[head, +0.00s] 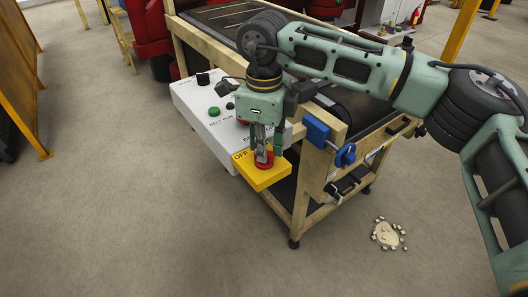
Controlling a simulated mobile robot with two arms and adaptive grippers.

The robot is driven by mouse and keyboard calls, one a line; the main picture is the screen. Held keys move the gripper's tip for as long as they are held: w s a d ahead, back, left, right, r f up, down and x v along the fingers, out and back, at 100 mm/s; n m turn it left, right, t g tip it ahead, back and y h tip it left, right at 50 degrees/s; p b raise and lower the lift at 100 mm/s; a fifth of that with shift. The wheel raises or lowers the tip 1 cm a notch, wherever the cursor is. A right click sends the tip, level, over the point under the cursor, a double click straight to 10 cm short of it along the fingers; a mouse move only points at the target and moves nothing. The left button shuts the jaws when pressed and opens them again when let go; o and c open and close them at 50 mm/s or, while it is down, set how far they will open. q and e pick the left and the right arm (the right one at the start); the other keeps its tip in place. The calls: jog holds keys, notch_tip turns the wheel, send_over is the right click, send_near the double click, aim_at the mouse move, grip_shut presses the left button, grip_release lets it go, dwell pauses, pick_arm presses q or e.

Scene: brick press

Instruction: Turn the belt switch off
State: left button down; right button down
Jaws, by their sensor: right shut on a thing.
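A white control box (208,128) hangs on the side of the wooden-framed bench. A yellow plate marked OFF (262,178) sits at its lower right end, with a red switch handle (264,165) on it. My right gripper (264,154) reaches down from above and is shut on the red handle. The fingers hide part of the handle, so its exact turn position is hard to tell. My left gripper is not in view.
The box also carries a green button (213,111), a black knob (203,79) and a small red part beside my gripper. Blue clamps (316,131) sit on the bench corner. Pale debris (387,234) lies on the floor at right. The floor in front is clear.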

jog(key=shift+n+b, duration=0.35)
jog(key=shift+n, duration=0.55)
jog(key=c, duration=1.7)
grip_release()
notch_tip(320, 180, up, 12)
jog(key=shift+r, duration=0.1)
